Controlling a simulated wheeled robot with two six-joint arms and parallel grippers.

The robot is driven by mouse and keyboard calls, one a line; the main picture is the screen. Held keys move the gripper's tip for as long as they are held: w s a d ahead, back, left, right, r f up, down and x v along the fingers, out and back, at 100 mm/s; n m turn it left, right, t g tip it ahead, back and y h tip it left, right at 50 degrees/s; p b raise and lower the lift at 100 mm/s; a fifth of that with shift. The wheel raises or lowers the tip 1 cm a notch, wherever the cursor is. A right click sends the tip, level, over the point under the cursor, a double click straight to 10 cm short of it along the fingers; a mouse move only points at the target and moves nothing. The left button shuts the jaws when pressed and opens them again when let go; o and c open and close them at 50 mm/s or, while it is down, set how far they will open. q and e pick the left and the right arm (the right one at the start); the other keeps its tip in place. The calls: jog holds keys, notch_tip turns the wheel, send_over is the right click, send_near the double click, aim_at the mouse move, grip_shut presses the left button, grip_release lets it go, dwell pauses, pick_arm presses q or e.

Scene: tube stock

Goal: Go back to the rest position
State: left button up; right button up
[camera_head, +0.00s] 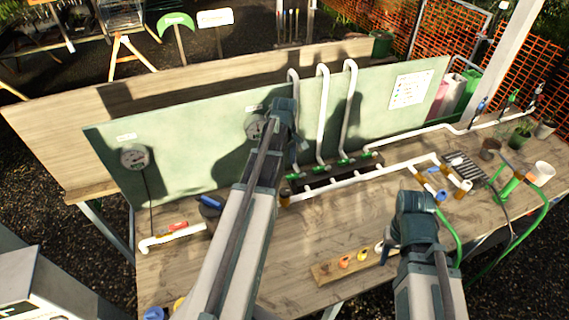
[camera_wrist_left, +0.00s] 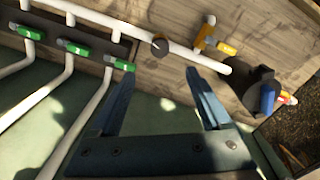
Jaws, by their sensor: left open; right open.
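My left gripper (camera_head: 297,146) is raised in front of the green backboard, left of the upright white pipes. In the left wrist view its two fingers (camera_wrist_left: 158,76) are apart with nothing between them. My right gripper (camera_head: 402,226) is over the front right part of the bench, near a wooden strip (camera_head: 330,272) with small coloured fittings. It looks empty, but its fingertips are hard to make out in the head view. My left forearm hides part of the bench and board.
The wooden bench (camera_head: 235,285) carries white pipework (camera_head: 350,184) with green valves. A dark cup (camera_wrist_left: 258,92) holding a blue-handled item shows in the left wrist view. A gauge (camera_head: 134,157) hangs on the green backboard (camera_head: 205,130). Cups and pots stand at the right end.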

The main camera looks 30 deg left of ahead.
pick_arm(q)
jog(key=s+d+f+m+b, duration=0.4)
jog(key=s+d+m, duration=0.1)
jog(key=d, duration=0.4)
jog(key=s+d+f+m+b, duration=0.5)
jog(key=d+m, duration=0.2)
jog(key=d, duration=0.3)
jog(key=s+d+f+m+y+b, duration=0.1)
jog(key=s+d+f+m+b, duration=0.3)
jog(key=d, duration=0.6)
jog(key=s+m, duration=0.2)
jog(key=m, duration=0.1)
jog(key=shift+f, duration=0.15)
